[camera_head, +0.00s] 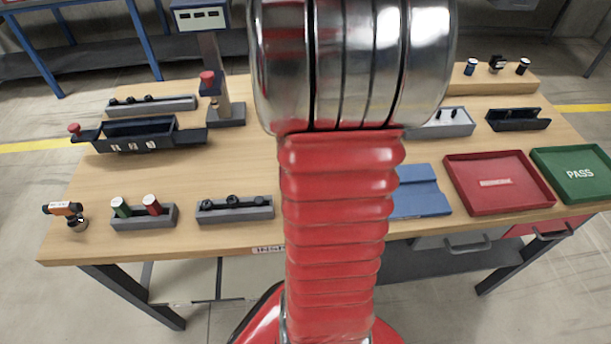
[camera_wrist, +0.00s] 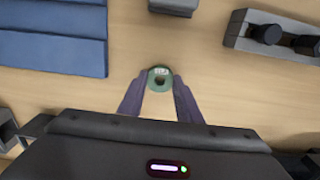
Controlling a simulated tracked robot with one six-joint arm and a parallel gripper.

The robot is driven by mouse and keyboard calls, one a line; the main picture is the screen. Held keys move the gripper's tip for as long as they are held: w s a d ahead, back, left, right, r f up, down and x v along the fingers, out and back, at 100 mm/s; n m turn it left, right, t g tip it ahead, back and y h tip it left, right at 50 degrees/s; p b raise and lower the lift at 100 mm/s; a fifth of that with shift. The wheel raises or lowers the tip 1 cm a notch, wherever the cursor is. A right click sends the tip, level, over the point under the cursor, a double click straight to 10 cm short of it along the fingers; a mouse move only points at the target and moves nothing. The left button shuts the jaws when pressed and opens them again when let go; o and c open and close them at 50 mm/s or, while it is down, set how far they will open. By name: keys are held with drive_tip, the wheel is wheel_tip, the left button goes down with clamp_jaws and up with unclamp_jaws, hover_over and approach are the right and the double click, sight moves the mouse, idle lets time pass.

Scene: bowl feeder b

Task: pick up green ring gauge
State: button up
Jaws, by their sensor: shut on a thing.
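The green ring gauge (camera_wrist: 152,76) is between the fingertips of my gripper (camera_wrist: 159,84) in the wrist view. It looks like a small green ring with a dark hole and a pale label. My gripper is shut on it, with a finger on each side. I cannot tell from this view how high it is above the wooden table (camera_wrist: 195,60). In the head view my arm hides the gripper and the ring.
A blue block (camera_head: 419,194) lies right of my arm in the head view, beside a red tray (camera_head: 480,204) and the green PASS tray (camera_head: 570,195). A post stand (camera_head: 226,112) rises at the back left.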

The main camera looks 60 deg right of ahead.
drive_tip(key=shift+r, duration=0.1)
wheel_tip(320, 180, up, 10)
idle(0.6)
idle(0.5)
